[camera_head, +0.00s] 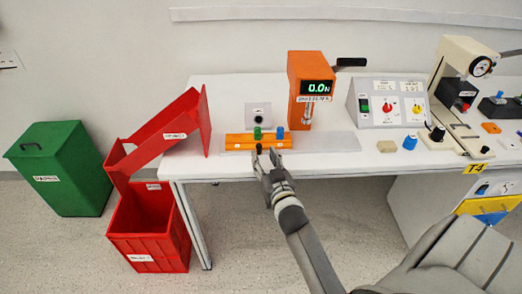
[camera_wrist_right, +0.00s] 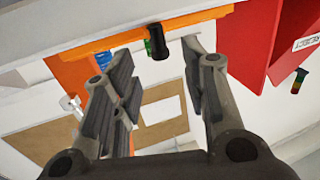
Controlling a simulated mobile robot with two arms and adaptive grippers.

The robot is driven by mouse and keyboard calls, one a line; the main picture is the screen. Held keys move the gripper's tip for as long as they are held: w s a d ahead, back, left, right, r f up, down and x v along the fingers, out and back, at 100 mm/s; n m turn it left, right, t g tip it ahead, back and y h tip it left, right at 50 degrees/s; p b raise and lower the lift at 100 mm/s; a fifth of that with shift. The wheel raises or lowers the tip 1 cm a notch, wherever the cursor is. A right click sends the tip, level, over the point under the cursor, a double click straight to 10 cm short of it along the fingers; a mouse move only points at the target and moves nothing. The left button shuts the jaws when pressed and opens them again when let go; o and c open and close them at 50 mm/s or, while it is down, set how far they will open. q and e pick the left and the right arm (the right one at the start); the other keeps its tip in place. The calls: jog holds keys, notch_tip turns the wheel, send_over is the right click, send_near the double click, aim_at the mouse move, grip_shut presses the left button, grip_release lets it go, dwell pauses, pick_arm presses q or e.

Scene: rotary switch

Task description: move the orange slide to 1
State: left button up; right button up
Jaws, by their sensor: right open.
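The orange slide unit (camera_head: 240,141) lies on the table's near edge at the left. A green knob (camera_head: 257,133), a blue knob (camera_head: 280,132) and a dark knob (camera_head: 259,149) show on it. My right gripper (camera_head: 266,158) is open at the front of the unit, close to the dark knob. In the right wrist view, the orange rail (camera_wrist_right: 105,45) crosses the top. The black knob (camera_wrist_right: 159,42) lies ahead, between the lines of my open fingers (camera_wrist_right: 150,62); nothing is held. I cannot read a 1 mark. My left gripper is not in view.
An orange force gauge (camera_head: 307,65) stands behind the unit. A red chute (camera_head: 190,115) rises just left, above a red bin (camera_head: 150,240). A switch panel (camera_head: 385,100) and a dial press (camera_head: 455,90) stand to the right. Free floor lies in front of the table.

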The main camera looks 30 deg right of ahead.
aim_at(260, 149)
jog(key=shift+x, duration=2.05)
jog(key=shift+c, duration=0.4)
grip_shut()
